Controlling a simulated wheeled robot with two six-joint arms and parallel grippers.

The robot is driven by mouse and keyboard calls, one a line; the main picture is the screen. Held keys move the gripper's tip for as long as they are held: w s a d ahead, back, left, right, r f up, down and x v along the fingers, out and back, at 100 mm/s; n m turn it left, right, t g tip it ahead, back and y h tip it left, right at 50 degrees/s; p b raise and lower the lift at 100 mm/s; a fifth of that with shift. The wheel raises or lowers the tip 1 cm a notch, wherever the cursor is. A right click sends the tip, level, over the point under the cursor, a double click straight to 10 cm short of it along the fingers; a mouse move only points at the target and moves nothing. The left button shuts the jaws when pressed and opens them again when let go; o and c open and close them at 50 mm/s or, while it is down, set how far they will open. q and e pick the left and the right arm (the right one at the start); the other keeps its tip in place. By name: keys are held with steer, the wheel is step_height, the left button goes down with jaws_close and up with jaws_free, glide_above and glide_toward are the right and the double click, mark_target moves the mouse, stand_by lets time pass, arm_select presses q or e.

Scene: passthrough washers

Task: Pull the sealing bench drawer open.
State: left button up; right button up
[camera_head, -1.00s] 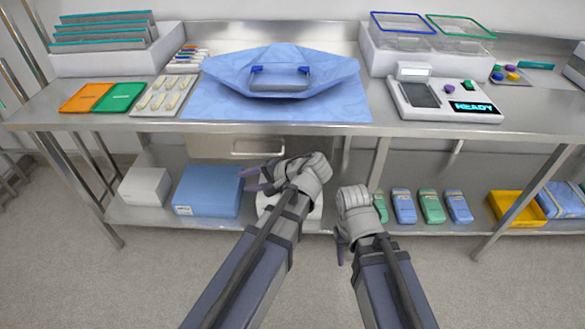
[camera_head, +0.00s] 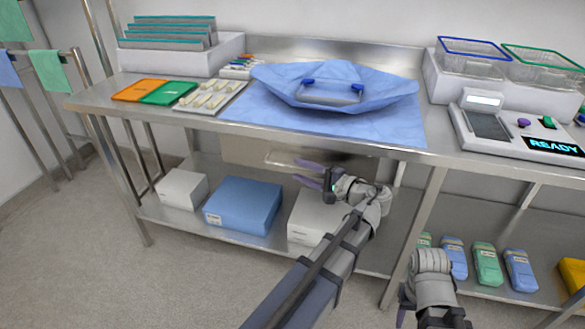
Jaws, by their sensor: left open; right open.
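The sealing bench drawer (camera_head: 240,151) is a grey metal front under the bench top, below the blue wrap. Its pale bar handle (camera_head: 285,160) shows at the drawer's right part.
The steel bench (camera_head: 440,152) holds a blue wrap with a tray (camera_head: 330,94), a sealer reading READY (camera_head: 520,135) and racks. The lower shelf holds a white box (camera_head: 182,189), a blue box (camera_head: 242,205) and several packs. Floor is clear at the front left.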

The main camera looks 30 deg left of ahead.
mark_target(291, 167)
arm_select(q)
steer(key=shift+w+a+f, duration=0.1)
steer(key=shift+w+a, duration=0.05)
steer(key=shift+a, duration=0.85)
steer(key=shift+w+a+f, duration=0.1)
steer(key=shift+w+a, duration=0.05)
steer(key=shift+a, duration=0.85)
jaws_close()
